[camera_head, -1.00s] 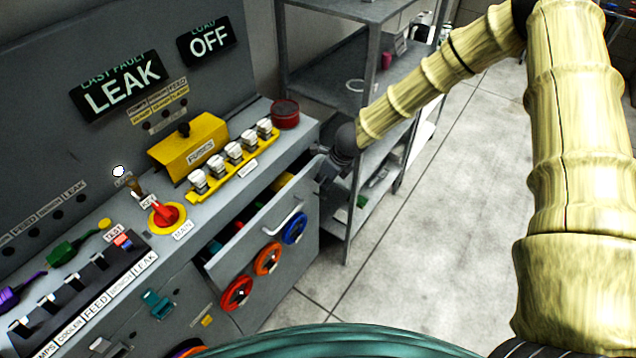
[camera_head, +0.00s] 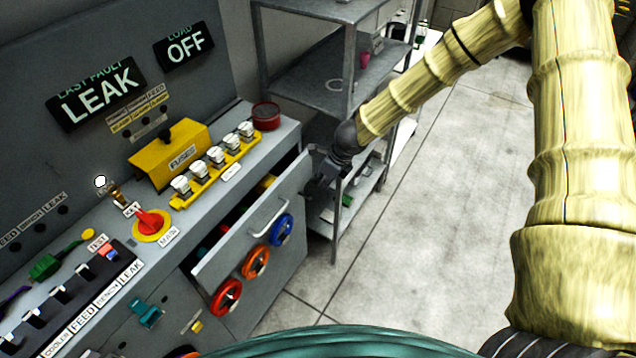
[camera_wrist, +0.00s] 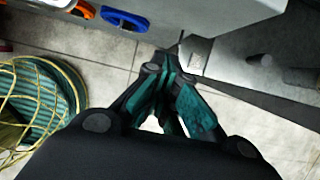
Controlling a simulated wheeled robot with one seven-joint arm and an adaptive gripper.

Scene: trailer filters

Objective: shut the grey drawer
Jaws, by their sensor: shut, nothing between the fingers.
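The grey drawer (camera_head: 232,240) stands open in the front of the grey console, with items visible inside behind its front panel. My gripper (camera_head: 314,200) is shut and empty, pointing down beside the right end of the drawer front. In the wrist view my teal fingers (camera_wrist: 172,58) are together, just below the edge of a grey panel (camera_wrist: 215,14) with a blue wheel (camera_wrist: 126,20). I cannot tell whether the fingers touch the drawer.
A grey metal shelf unit (camera_head: 345,55) stands close behind my gripper. The console top holds a yellow fuse box (camera_head: 168,153), a red main switch (camera_head: 150,222) and a red round tin (camera_head: 266,116). The tiled floor (camera_head: 440,210) to the right is clear.

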